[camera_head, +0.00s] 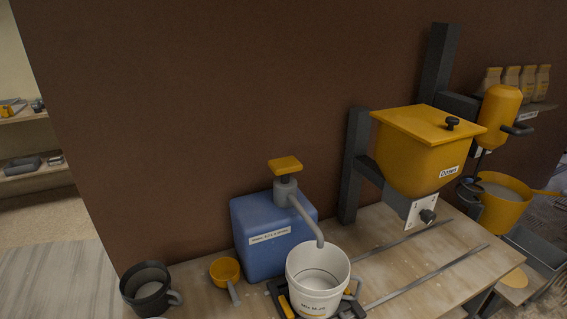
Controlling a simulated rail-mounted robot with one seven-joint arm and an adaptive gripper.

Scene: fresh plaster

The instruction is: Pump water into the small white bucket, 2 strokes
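The small white bucket (318,285) stands upright at the bottom centre, with a printed label on its front. Its inside looks pale, and I cannot tell whether it holds water. It sits in a dark holder with orange parts (285,304). Behind it is the blue water tank (262,248) with a white label. A grey pump with a yellow push top (285,165) rises from the tank. Its grey spout (306,219) bends down to the right and ends over the bucket's back rim. No water stream shows. My gripper is not in view.
A dark mug (148,288) and an orange scoop (225,270) stand left of the tank. Two rails (428,275) cross the wooden bench to the right. A yellow hopper (418,160) hangs above them. A yellow bucket (503,209) is at far right.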

